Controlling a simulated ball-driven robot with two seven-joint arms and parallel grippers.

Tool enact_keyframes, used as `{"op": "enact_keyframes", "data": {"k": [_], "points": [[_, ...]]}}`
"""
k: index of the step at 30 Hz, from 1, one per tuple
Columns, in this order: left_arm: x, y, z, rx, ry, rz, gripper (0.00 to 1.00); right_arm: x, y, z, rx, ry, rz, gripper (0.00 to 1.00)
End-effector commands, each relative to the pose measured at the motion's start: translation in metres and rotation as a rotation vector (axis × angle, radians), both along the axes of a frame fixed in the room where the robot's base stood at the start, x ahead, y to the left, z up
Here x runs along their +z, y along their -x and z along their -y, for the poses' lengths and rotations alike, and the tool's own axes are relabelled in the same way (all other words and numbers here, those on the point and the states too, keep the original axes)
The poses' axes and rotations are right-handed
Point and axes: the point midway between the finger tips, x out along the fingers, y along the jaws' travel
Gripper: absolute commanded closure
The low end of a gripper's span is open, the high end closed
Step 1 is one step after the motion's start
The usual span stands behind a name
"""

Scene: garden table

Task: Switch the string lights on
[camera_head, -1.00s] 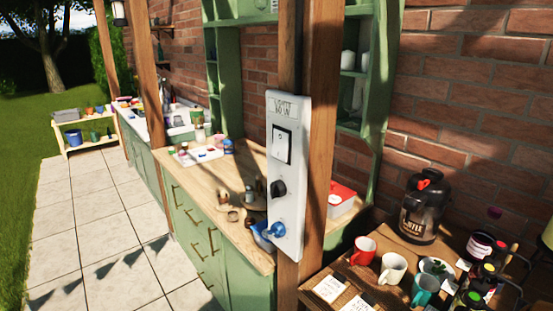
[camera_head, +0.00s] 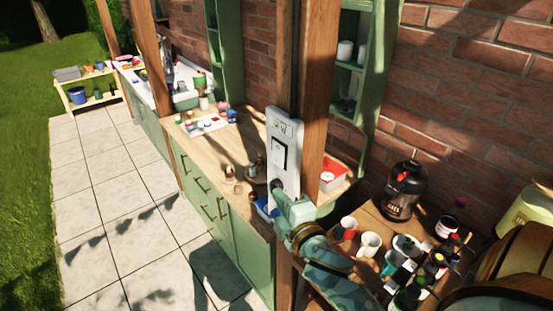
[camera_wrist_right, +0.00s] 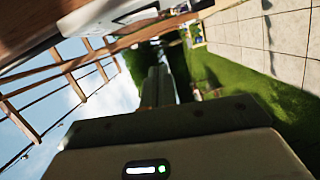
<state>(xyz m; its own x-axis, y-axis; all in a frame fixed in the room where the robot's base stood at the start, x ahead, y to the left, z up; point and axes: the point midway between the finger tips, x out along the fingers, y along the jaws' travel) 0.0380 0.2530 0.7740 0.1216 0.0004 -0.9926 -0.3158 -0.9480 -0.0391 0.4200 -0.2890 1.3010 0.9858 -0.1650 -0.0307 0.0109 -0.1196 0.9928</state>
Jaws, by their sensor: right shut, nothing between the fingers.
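A white control panel (camera_head: 285,128) is fixed to a wooden post. It carries a square rocker switch (camera_head: 279,157) and, below that, a dark round knob (camera_head: 276,184). My right gripper (camera_head: 280,197) is shut and empty at the panel's lower part, beside the knob, and hides much of what lies below it. I cannot tell whether it touches the knob. In the right wrist view, part of the white panel (camera_wrist_right: 112,18) shows at the top, and the gripper's dark body fills the bottom. My left gripper is not in view.
A wooden counter (camera_head: 205,150) with green cabinets stands behind the post. At right, a table holds a black dispenser (camera_head: 403,190), a red cup (camera_head: 348,227), a white cup (camera_head: 370,244) and bottles. The paved floor (camera_head: 110,205) at left is clear.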

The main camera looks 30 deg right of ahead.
Motion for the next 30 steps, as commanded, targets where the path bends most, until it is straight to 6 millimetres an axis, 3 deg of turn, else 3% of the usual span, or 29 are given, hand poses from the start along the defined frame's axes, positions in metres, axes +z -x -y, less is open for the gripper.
{"op": "enact_keyframes", "data": {"k": [13, 17, 27, 30], "points": [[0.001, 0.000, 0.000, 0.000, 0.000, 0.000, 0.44, 0.001, -0.008, 0.001, 0.001, 0.000, 0.003, 1.00], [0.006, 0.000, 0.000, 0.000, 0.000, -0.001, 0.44, 0.002, -0.028, 0.004, 0.000, 0.000, 0.004, 1.00], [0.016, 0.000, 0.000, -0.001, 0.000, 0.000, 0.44, -0.001, -0.099, 0.016, 0.000, -0.002, 0.002, 1.00], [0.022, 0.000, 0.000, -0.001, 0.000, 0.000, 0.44, -0.003, -0.101, 0.032, 0.000, 0.003, -0.001, 1.00]]}}
